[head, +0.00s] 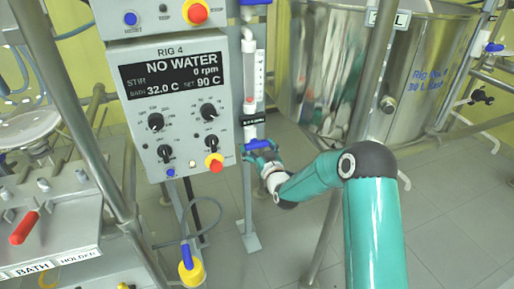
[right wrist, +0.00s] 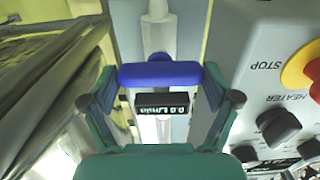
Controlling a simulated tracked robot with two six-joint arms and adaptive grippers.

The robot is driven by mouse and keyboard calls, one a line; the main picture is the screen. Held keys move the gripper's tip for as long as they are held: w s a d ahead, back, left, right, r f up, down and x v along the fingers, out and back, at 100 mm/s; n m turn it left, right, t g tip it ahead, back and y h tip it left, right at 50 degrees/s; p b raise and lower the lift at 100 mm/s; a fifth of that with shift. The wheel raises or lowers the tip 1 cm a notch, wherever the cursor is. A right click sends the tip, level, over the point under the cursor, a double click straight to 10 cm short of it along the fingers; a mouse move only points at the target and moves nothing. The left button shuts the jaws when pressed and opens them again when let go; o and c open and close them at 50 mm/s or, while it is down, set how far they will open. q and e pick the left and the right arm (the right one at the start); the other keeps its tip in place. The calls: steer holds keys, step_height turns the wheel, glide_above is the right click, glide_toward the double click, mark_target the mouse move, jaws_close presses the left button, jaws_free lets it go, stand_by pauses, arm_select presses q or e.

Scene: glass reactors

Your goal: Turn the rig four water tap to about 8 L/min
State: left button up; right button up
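The rig 4 water tap has a blue bar handle (head: 257,144), below the flow tube on the post beside the control box. In the right wrist view the handle (right wrist: 160,73) lies crosswise between my right fingertips. My right gripper (head: 262,153) is at the tap, its fingers (right wrist: 160,80) spread wide around the handle's two ends. I cannot tell whether they touch it. The small black flow display (right wrist: 165,104) seems to read 0.0 L/min; in the head view (head: 253,121) it is too small to read. My left gripper is not in view.
The rig 4 control box (head: 178,100) stands close left of the tap; its screen (head: 175,75) reads NO WATER, 0 rpm, bath 32.0 C, set 90 C. A large steel tank (head: 415,70) and a slanted metal post (head: 372,75) stand to the right. Open floor (head: 270,255) lies below.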

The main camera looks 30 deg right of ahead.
steer(key=shift+f+n+b, duration=0.25)
steer(key=shift+n+b, duration=0.75)
steer(key=shift+b, duration=0.4)
steer(key=n+b, duration=0.5)
steer(key=shift+a, duration=0.1)
steer(key=n+b, duration=0.3)
steer(key=shift+n, duration=0.4)
steer(key=shift+a+n+b, duration=0.1)
steer(key=shift+n+b, duration=0.75)
steer(key=shift+n, duration=0.85)
steer(key=o, duration=0.9)
steer(key=shift+a, duration=0.1)
steer(key=shift+r, duration=0.1)
